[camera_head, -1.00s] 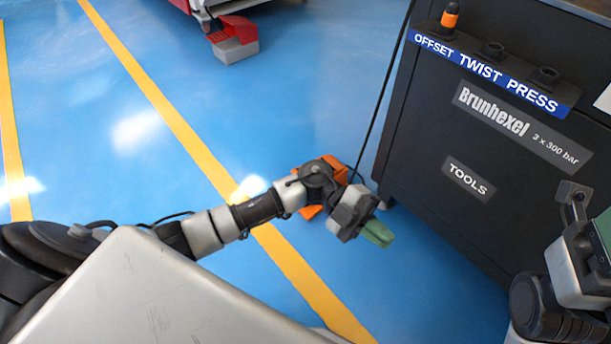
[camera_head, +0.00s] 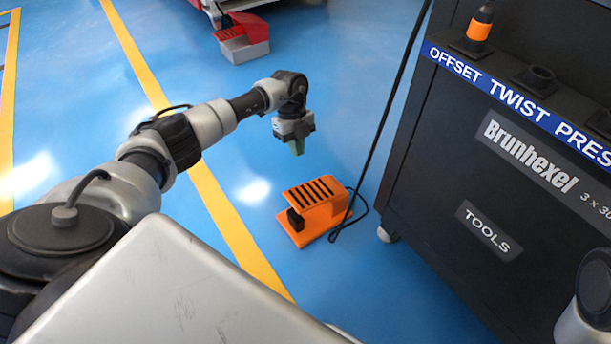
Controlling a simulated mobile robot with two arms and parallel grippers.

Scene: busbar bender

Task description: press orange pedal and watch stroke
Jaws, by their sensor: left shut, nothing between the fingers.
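The orange pedal (camera_head: 318,212) lies on the blue floor left of the black machine. It has a slotted top plate, and a black cable runs from it up past the machine. My right gripper is out of view; only a part of my right arm shows at the lower right edge.
The black machine (camera_head: 455,190) with "OFFSET TWIST PRESS" and "TOOLS" labels fills the right side. A red pedal (camera_head: 246,27) in a grey housing stands at the top, by another machine. Yellow lines (camera_head: 235,230) cross the floor.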

